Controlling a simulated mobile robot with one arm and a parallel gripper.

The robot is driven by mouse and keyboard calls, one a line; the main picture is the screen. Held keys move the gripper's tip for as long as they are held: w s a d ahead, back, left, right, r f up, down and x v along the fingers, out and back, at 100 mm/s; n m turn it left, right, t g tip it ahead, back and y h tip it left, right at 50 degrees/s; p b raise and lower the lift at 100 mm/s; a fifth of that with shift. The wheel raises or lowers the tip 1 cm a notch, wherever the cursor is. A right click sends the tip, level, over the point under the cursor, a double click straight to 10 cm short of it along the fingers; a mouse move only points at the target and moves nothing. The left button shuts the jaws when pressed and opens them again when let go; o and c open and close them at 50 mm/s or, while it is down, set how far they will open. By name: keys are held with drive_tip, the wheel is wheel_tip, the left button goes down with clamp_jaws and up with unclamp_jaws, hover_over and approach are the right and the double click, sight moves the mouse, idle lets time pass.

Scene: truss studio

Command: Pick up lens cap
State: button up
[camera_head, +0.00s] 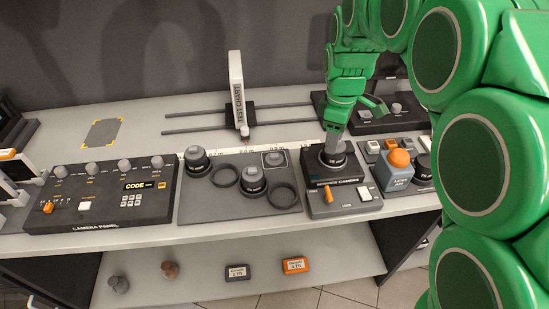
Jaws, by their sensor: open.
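A dark round piece, which looks like the lens cap (331,156), sits on top of the dark box labelled as a bench camera (340,208). My gripper (336,134) reaches down from above, with its grey tip right over the round piece. My gripper is open. The tip covers part of the round piece, and I cannot tell whether they touch.
Left of the box, a grey tray (222,207) holds lenses and dark rings. A camera panel (100,195) with knobs stands further left. An orange-topped block (398,170) is close on the right. An upright test chart (238,95) stands behind on rails.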

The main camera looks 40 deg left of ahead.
sight(271, 155)
drive_tip(key=s+a+f+n, duration=0.1)
drive_tip(key=a+f+n, duration=0.1)
drive_tip(key=a, duration=0.3)
drive_tip(key=s+a+f+n, duration=0.1)
drive_tip(key=a+f+n, duration=0.1)
drive_tip(key=a, duration=0.4)
drive_tip(key=a+f+n, duration=0.2)
drive_tip(key=a, duration=0.4)
drive_tip(key=shift+s+a, duration=0.2)
drive_tip(key=shift+s, duration=0.2)
drive_tip(key=shift+a+f, duration=0.15)
drive_tip(key=shift+f, duration=0.1)
drive_tip(key=shift+w+a+f, duration=0.1)
drive_tip(key=shift+a+f, duration=0.05)
drive_tip(key=shift+f, duration=3.65)
clamp_jaws()
